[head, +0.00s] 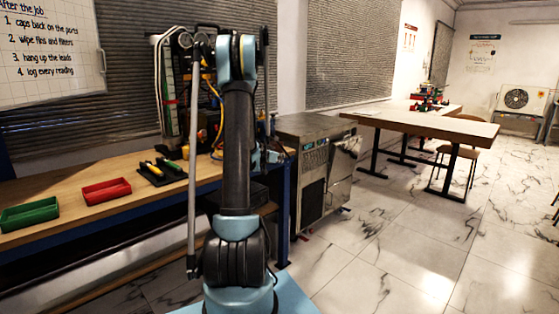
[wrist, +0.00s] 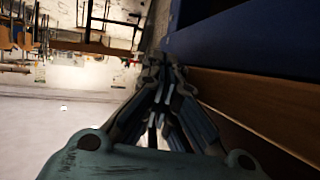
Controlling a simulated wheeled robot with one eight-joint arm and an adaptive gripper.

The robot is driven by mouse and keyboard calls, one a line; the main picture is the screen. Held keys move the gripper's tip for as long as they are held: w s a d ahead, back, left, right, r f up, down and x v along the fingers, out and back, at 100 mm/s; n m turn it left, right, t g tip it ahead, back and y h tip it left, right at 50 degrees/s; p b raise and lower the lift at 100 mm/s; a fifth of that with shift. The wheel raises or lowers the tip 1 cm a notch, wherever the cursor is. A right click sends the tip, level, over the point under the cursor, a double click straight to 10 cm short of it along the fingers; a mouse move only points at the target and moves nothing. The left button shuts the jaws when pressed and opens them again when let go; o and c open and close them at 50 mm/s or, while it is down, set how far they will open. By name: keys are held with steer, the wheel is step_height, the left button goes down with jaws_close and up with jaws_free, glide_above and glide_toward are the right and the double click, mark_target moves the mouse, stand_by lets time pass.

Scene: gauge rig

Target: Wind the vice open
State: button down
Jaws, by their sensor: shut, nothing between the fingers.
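My gripper (wrist: 153,72) shows in the wrist view, with its dark fingers drawn together and nothing visible between them. It is close beside a blue beam and a wooden edge on the right of that view. In the head view my upright arm hides most of the bench's right end, and the gripper is not clear there. I cannot make out the vice or its handle for certain in either view. Small bluish parts show just right of my arm at the bench end, too small and covered to identify.
The wooden workbench (head: 75,207) holds a green tray (head: 29,214), a red tray (head: 106,191) and yellow-handled tools (head: 152,168). A metal cabinet (head: 312,180) stands right of the bench. A table (head: 425,122) and chair stand farther right. The marble floor (head: 400,240) is clear.

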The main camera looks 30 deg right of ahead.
steer(key=s+a+f, duration=0.5)
steer(key=a+f, duration=0.4)
steer(key=s+a+r+n+g+y, duration=0.1)
steer(key=s+a+r+n+y, duration=0.2)
steer(key=s+a+r, duration=0.35)
steer(key=s+a+r+n+y, duration=0.25)
steer(key=s+a, duration=0.45)
steer(key=a, duration=0.4)
steer(key=s+a+f+n+g+y, duration=0.1)
steer(key=s+a+n+y, duration=0.2)
steer(key=s+a, duration=0.6)
steer(key=s+a+f+n+g+y, duration=0.2)
steer(key=s+a+n, duration=0.3)
steer(key=s+a, duration=0.5)
steer(key=s+y, duration=0.1)
steer(key=s, duration=0.5)
steer(key=shift+s+a, duration=0.15)
